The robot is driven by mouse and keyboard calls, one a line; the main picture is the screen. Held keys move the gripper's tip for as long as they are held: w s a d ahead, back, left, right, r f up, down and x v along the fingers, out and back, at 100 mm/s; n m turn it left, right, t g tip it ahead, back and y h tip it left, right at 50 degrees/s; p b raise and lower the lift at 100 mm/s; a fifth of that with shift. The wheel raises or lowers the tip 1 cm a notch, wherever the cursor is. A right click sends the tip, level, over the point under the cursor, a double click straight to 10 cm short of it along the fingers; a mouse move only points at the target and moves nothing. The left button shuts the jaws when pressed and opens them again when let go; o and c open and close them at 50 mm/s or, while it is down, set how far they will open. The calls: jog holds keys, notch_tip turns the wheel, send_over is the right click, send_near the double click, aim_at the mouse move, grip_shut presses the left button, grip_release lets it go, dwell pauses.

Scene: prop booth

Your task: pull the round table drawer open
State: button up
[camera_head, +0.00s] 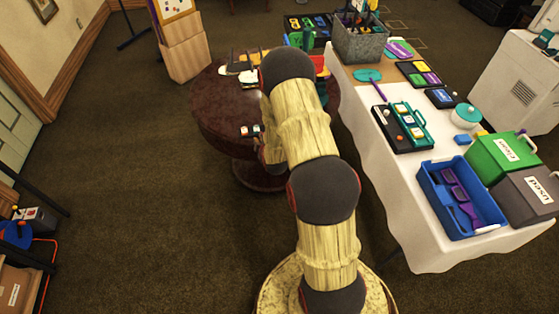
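The round table (213,122) is dark red-brown and glossy, with a thick pedestal below, left of the picture's middle. My arm crosses in front of its right part and hides much of that side. No drawer front or handle can be made out on its visible rim. A small dark piece with two pale-and-red tips, which looks like my gripper (250,131), shows at the table's near edge, left of my arm. It is too small to tell whether it is open or shut, or whether it touches the table.
Dark flat objects and a white item (249,77) lie on the round table. A long white-clothed table (398,185) on the right holds trays, a blue crate (433,201), a green box (499,154) and a grey bin (361,42). Brown carpet (130,190) is clear on the left.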

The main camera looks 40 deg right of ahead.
jog(key=s+d+f+n+t+h+b, duration=0.1)
jog(key=s+d+f+n, duration=0.1)
jog(key=s+f, duration=0.45)
jog(key=s+d+f+n+t+h+b, duration=0.1)
jog(key=s+d+f+h, duration=0.15)
jog(key=f, duration=0.65)
jog(key=shift+y, duration=0.25)
jog(key=shift+b+x, duration=0.65)
jog(key=shift+x, duration=2.45)
jog(key=shift+c, duration=0.5)
grip_shut()
jog(key=shift+a, duration=0.1)
